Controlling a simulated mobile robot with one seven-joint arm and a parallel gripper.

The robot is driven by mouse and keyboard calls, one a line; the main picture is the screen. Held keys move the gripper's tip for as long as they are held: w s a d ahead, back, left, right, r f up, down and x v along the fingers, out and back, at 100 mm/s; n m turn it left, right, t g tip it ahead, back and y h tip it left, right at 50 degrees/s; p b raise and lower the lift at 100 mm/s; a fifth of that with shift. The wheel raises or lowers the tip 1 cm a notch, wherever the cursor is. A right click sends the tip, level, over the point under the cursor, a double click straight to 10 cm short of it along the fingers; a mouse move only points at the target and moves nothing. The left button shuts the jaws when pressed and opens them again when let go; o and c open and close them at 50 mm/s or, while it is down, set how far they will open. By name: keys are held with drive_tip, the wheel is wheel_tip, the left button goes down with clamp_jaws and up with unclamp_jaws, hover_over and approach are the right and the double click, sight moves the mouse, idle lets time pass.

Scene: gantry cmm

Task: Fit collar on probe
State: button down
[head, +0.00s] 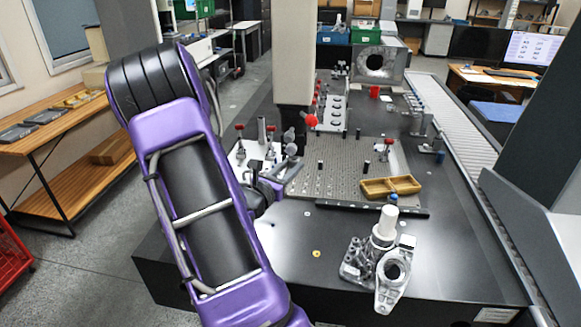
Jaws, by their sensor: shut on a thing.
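My gripper (276,177) is at the left edge of the pegged plate, low over the dark table, partly hidden by my purple arm. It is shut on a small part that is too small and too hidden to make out. I cannot tell for certain which thing is the collar. A grey jointed piece with rounded ends (291,149) stands right by the gripper; I cannot tell whether they touch. Which thing is the probe is also unclear.
The grey perforated plate (335,182) carries small dark posts and a tan two-compartment tray (389,187). Red-knobbed clamps (239,140) stand behind my gripper. A white cylinder (385,224) and metal castings (393,280) stand at the front right. The table front (270,255) is mostly clear.

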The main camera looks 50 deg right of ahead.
drive_tip(key=shift+r, duration=0.3)
idle(0.6)
drive_tip(key=shift+c, duration=2.4)
unclamp_jaws()
drive_tip(key=s+a, duration=0.2)
drive_tip(key=a, duration=1.5)
drive_tip(key=shift+s, duration=0.35)
drive_tip(key=shift+a, duration=0.1)
